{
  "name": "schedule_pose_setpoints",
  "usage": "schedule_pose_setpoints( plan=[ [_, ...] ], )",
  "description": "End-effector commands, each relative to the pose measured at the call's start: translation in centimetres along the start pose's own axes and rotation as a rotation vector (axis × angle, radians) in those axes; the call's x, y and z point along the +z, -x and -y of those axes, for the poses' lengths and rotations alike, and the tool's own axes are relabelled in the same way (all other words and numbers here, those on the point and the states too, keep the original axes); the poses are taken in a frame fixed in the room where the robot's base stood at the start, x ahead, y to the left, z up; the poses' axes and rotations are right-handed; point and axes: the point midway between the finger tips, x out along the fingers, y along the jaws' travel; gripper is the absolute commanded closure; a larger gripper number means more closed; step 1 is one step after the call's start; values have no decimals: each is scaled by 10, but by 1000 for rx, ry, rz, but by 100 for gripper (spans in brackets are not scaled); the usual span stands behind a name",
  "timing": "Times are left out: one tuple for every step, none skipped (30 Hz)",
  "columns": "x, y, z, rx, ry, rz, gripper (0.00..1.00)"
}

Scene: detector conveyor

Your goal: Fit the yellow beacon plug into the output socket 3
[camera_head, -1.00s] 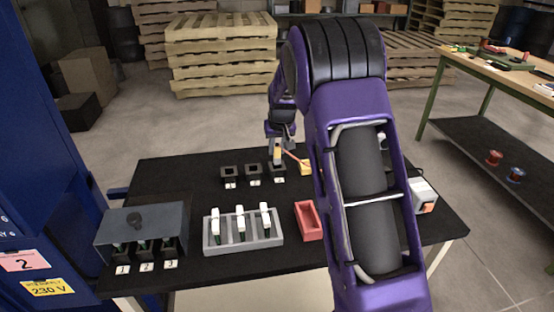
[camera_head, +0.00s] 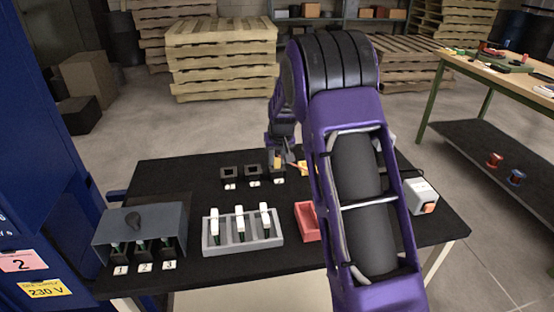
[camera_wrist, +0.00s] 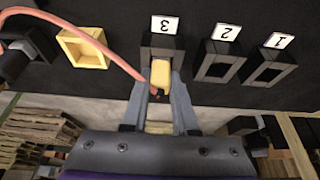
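The yellow beacon plug (camera_wrist: 161,74) is between the fingers of my gripper (camera_wrist: 160,88), which look closed on its sides. A pink cable (camera_wrist: 118,57) runs from its rear. The plug is at the mouth of output socket 3 (camera_wrist: 162,41), a dark square block labelled 3. How deep the plug sits is hidden by the plug and fingers. In the head view, the plug (camera_head: 277,160) shows small over socket 3 (camera_head: 278,170), and my arm hides part of the cable.
Sockets 2 (camera_wrist: 219,66) and 1 (camera_wrist: 270,70) stand empty beside socket 3. An empty yellow holder (camera_wrist: 84,48) is on the other side. Nearer stand a grey rack (camera_head: 271,242) with white-topped parts, a red tray (camera_head: 309,230) and a grey housing (camera_head: 170,225).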

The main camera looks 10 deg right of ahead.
Motion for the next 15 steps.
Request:
schedule_pose_setpoints(
  plan=[
    [10, -10, 0, 0, 0, 21, 61],
    [10, -10, 0, 0, 0, 22, 55],
    [10, -10, 0, 0, 0, 22, 48],
    [11, -10, 0, 0, 0, 23, 43],
    [11, -10, 0, 0, 0, 23, 43],
    [11, -10, 1, -1, 0, 24, 43],
    [11, -11, 1, -2, 0, 24, 43],
    [11, -11, 2, -2, 0, 24, 43],
    [11, -11, 2, -3, 1, 25, 43],
    [11, -11, 3, -3, 1, 25, 43],
    [12, -11, 3, -4, 1, 25, 43],
    [12, -11, 4, -4, 1, 25, 43],
    [12, -11, 4, -5, 2, 25, 43],
    [11, -10, 4, -5, 2, 25, 43],
    [11, -9, 5, -6, 2, 25, 43]
  ],
)
